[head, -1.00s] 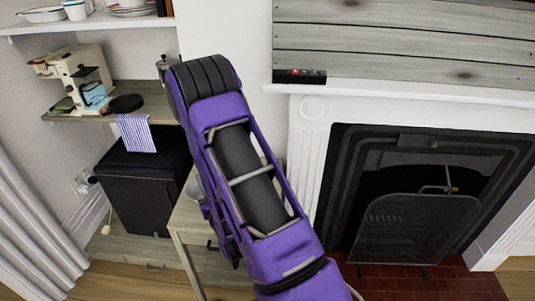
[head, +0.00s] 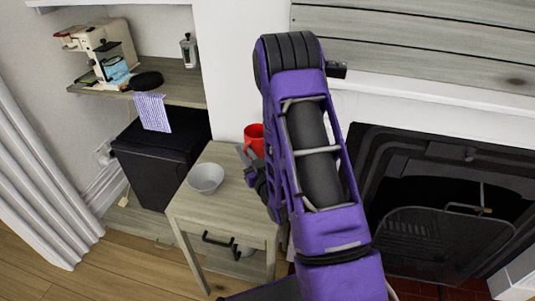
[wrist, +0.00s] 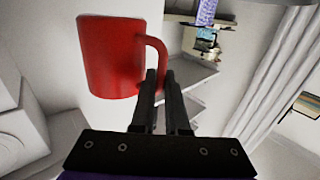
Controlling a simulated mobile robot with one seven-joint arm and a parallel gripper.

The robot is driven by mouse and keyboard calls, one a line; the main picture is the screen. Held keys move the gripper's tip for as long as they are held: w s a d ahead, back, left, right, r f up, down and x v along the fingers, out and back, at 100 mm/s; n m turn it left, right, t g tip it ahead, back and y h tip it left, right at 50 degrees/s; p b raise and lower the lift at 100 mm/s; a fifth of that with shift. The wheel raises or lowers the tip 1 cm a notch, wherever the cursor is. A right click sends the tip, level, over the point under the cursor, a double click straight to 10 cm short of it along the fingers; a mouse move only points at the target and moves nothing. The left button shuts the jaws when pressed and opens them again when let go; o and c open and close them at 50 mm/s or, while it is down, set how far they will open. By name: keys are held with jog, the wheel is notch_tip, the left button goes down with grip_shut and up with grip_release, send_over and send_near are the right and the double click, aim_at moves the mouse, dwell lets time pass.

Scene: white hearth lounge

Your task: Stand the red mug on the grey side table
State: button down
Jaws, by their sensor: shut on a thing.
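The red mug (head: 254,138) shows at the far right part of the grey side table (head: 190,211) in the head view, partly hidden by my arm. In the wrist view the red mug (wrist: 108,55) is large, with its handle at the fingertips. My gripper (wrist: 163,80) is shut on that handle. In the head view my gripper (head: 246,160) is mostly hidden beside the arm, just below the mug. I cannot tell whether the mug's base touches the table.
A white bowl (head: 206,178) stands on the table, left of the mug. A black cabinet (head: 160,165) stands left of the table, below a shelf with a coffee machine (head: 105,50). The fireplace (head: 440,200) is at right. The table's front part is clear.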

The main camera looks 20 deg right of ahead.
aim_at(263, 150)
jog(key=d+y, duration=0.1)
jog(key=d+f+n+y+b, duration=0.1)
jog(key=d, duration=0.1)
jog(key=d+f+n+y, duration=0.1)
jog(key=d, duration=0.1)
jog(key=shift+w+d+g, duration=0.25)
jog(key=shift+w+g, duration=0.1)
jog(key=shift+g, duration=0.05)
jog(key=shift+s+d+f+n+y+b, duration=0.1)
jog(key=shift+s+d+n+y+b, duration=0.05)
jog(key=shift+d+n+y+b, duration=0.25)
jog(key=shift+f+b, duration=1.75)
jog(key=shift+f, duration=1.65)
jog(key=shift+d+f, duration=0.1)
jog(key=shift+f, duration=0.45)
jog(key=c, duration=0.8)
grip_release()
jog(key=shift+c, duration=0.2)
jog(key=shift+s+f, duration=0.1)
jog(key=v, duration=1.7)
jog(key=shift+d+p, duration=0.2)
jog(key=shift+p, duration=0.1)
